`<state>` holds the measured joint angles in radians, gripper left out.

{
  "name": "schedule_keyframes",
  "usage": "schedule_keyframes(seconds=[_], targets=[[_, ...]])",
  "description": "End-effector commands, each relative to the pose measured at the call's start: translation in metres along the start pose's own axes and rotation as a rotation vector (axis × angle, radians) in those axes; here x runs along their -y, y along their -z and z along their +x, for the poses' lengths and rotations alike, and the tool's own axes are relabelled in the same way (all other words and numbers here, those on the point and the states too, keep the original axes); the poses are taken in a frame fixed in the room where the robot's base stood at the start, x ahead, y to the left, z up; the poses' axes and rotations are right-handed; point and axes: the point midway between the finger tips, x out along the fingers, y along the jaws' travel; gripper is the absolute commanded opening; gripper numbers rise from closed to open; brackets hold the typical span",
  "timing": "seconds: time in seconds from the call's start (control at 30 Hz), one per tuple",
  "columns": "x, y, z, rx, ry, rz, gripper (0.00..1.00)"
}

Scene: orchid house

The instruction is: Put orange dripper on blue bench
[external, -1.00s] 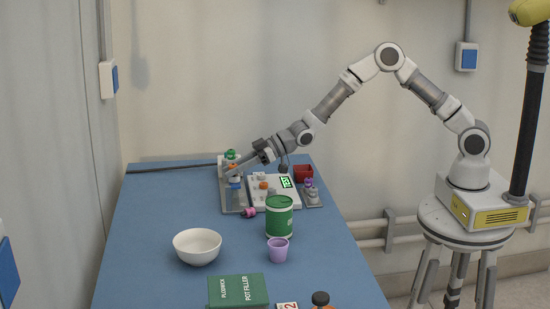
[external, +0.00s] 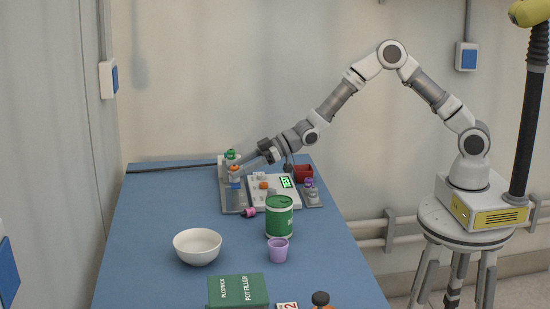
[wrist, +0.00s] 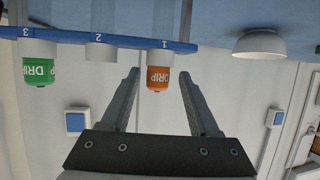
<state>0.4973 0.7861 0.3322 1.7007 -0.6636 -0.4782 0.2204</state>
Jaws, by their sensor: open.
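The orange dripper (external: 234,171) stands in the rack at the far end of the blue bench (external: 145,235). In the wrist view the picture is upside down, and the orange dripper (wrist: 158,80) hangs from slot 1 of the blue rack strip (wrist: 115,41). My gripper (wrist: 159,74) is open, with one finger on each side of the dripper in that view and a gap to each. Whether it is between the tips or just beyond them, I cannot tell. In the external view my gripper (external: 243,168) is right beside the dripper.
A green dripper (wrist: 39,70) sits in slot 3; slot 2 shows a pale holder (wrist: 99,52). A scale (external: 265,194), green tin (external: 279,222), purple cup (external: 278,251) and white bowl (external: 197,247) stand nearby. The bench's left side is clear.

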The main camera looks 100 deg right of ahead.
Motion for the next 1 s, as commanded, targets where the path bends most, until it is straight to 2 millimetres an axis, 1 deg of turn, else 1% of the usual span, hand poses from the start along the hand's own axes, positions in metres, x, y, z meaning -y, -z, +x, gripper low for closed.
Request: schedule_keyframes(seconds=[0.03, 0.2, 0.6, 0.7, 0.8, 0.87, 1.0], targets=[[-0.001, 0.001, -0.010, 0.001, -0.002, 0.000, 0.62], [0.008, 0.001, -0.040, 0.001, -0.002, 0.000, 0.62], [0.007, 0.002, -0.126, 0.000, -0.004, 0.000, 0.62], [0.008, 0.001, -0.141, 0.000, -0.002, 0.000, 0.62], [0.008, 0.001, -0.151, 0.001, -0.002, 0.000, 0.62], [0.008, 0.001, -0.155, 0.000, -0.001, 0.000, 0.68], [0.008, -0.001, -0.158, 0.001, 0.000, 0.001, 0.68]])
